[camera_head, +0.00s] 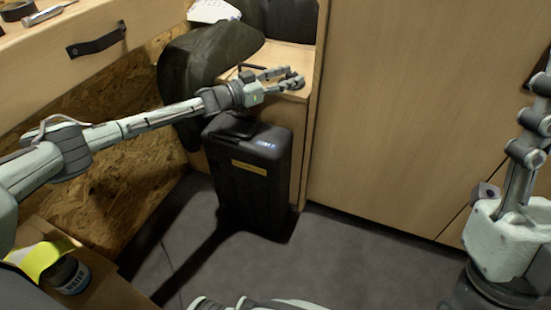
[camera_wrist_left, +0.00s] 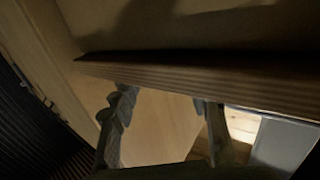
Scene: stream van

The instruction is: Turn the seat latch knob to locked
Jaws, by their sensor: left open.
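My left gripper (camera_head: 287,78) reaches in from the left over the light wooden seat box (camera_head: 299,120), near its front right corner. Its two fingers are apart, with nothing seen between them. In the left wrist view the open fingers (camera_wrist_left: 167,97) point at a wooden board edge (camera_wrist_left: 200,85); contact cannot be told. I cannot make out the seat latch knob for certain. A small grey block with a dark round face (camera_head: 487,192) shows beside my right arm, but I cannot tell what it is. My right arm stands at the right edge, its gripper out of view.
A black case with a yellow label (camera_head: 248,180) stands on the floor against the seat box, below my left gripper. A dark draped cloth (camera_head: 205,60) lies left of the seat. A cardboard box (camera_head: 110,285) is at lower left. Grey floor (camera_head: 350,255) is clear on the right.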

